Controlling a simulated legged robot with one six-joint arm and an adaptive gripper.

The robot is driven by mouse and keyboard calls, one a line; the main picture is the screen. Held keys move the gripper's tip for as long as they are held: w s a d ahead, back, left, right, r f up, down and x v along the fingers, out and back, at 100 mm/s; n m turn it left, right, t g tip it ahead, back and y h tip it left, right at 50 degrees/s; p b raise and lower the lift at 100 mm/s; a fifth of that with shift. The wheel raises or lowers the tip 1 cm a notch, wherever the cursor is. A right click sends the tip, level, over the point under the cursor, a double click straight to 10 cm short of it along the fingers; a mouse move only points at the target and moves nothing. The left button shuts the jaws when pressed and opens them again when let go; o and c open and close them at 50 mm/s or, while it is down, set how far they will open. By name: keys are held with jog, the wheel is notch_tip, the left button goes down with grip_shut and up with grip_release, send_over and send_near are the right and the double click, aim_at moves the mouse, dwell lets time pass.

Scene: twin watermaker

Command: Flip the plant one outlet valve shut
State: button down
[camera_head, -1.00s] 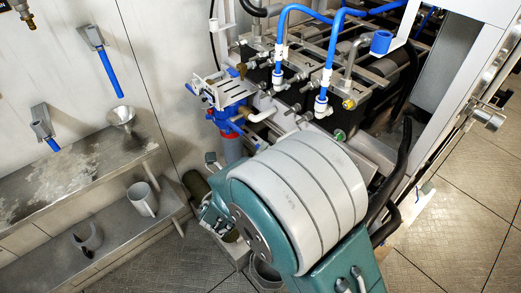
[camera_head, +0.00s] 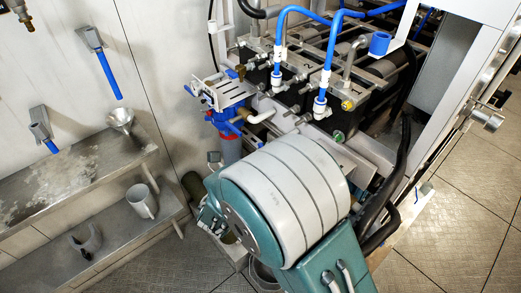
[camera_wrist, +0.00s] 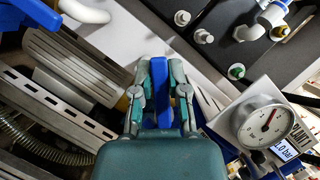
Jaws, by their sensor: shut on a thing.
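My gripper (camera_wrist: 161,82) shows in the wrist view, its two teal and grey fingers closed around a narrow blue handle (camera_wrist: 184,92). I take this to be the outlet valve's lever; the valve body under it is hidden by the fingers and palm, so I cannot tell its exact angle. In the head view my own large arm joint covers the place where the fingers work.
A pressure gauge (camera_wrist: 268,120) with a small display is close on the right in the wrist view. A slotted grey bracket (camera_wrist: 75,65) is on the left. The head view shows blue pipes (camera_head: 328,60), a blue filter housing (camera_head: 228,125) and a steel shelf (camera_head: 75,170).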

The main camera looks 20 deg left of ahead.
jog(key=m+h, duration=0.1)
jog(key=m, duration=0.1)
jog(key=d+m+h, duration=0.1)
jog(key=m, duration=0.1)
jog(key=m+h, duration=0.1)
jog(key=m, duration=0.1)
jog(key=shift+s+d+r, duration=0.15)
jog(key=shift+s+r, duration=0.05)
jog(key=shift+s, duration=0.1)
jog(key=shift+s+d+r+m+g+h, duration=0.15)
jog(key=shift+m+h, duration=0.3)
jog(key=shift+m, duration=0.5)
jog(key=shift+s+d+f+m+g+h, duration=0.1)
jog(key=shift+d+m+g+h, duration=0.15)
jog(key=shift+m+h, duration=0.45)
jog(key=shift+s+d+r+m+g+h, duration=0.1)
jog(key=shift+d+m+h, duration=0.15)
jog(key=shift+m, duration=0.9)
jog(key=c, duration=0.6)
grip_release()
jog(key=shift+a, duration=0.1)
jog(key=shift+c, duration=0.2)
jog(key=shift+m, duration=0.3)
